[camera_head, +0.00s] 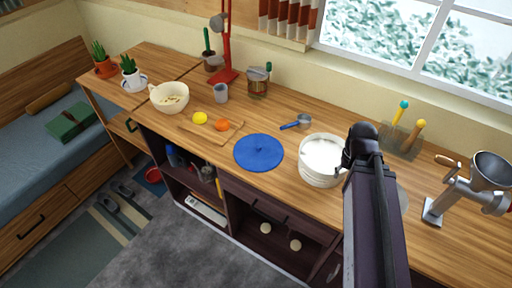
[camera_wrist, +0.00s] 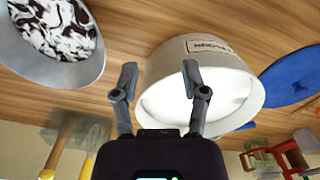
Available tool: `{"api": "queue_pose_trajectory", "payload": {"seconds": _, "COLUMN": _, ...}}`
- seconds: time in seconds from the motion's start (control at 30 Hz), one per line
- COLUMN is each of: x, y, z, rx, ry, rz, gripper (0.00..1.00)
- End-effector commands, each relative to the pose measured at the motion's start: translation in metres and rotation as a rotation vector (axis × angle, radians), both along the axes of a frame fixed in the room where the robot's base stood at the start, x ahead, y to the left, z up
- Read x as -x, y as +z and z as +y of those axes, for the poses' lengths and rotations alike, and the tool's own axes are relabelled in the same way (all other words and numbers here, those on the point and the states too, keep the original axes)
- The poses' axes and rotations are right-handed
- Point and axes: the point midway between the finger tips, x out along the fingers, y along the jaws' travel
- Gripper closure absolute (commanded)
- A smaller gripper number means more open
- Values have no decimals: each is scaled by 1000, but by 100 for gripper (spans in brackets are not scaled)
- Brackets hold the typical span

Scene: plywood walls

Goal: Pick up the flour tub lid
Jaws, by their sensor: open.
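The flour tub lid, a flat blue disc (camera_head: 259,152) with a small knob, lies on the wooden counter left of the open white flour tub (camera_head: 312,176). In the wrist view the blue lid (camera_wrist: 291,76) is at the right edge, partly cut off and partly behind the tub (camera_wrist: 185,62). My gripper (camera_wrist: 160,78) is open and empty. Its fingers appear over the near-left part of the tub in the wrist view, apart from the lid. In the head view my arm hides the gripper's fingers.
A blue-handled scoop (camera_head: 300,122) lies behind the lid. A cutting board (camera_head: 210,133) with yellow and orange fruit is left of it. A meat grinder (camera_head: 465,190) stands right.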

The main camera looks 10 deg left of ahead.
Motion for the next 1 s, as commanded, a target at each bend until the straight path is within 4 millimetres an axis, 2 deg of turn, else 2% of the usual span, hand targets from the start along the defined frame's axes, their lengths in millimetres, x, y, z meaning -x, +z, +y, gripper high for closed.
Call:
{"api": "queue_pose_trajectory", "payload": {"seconds": 0.37, "x": 0, "y": 0, "z": 0, "rx": 0, "ry": 0, "rz": 0, "gripper": 43}}
{"api": "queue_pose_trajectory", "payload": {"seconds": 0.4, "x": 0, "y": 0, "z": 0, "rx": 0, "ry": 0, "rz": 0, "gripper": 40}}
{"api": "queue_pose_trajectory", "payload": {"seconds": 0.47, "x": 0, "y": 0, "z": 0, "rx": 0, "ry": 0, "rz": 0, "gripper": 22}}
{"api": "queue_pose_trajectory", "payload": {"seconds": 0.67, "x": -10, "y": 2, "z": 9, "rx": 0, "ry": -24, "rz": 0, "gripper": 21}}
{"api": "queue_pose_trajectory", "payload": {"seconds": 0.77, "x": -22, "y": 5, "z": 20, "rx": 0, "ry": -63, "rz": 0, "gripper": 21}}
{"api": "queue_pose_trajectory", "payload": {"seconds": 0.87, "x": -39, "y": 8, "z": 39, "rx": 0, "ry": -115, "rz": 0, "gripper": 21}}
{"api": "queue_pose_trajectory", "payload": {"seconds": 1.0, "x": -67, "y": 14, "z": 79, "rx": 0, "ry": -213, "rz": 0, "gripper": 21}}
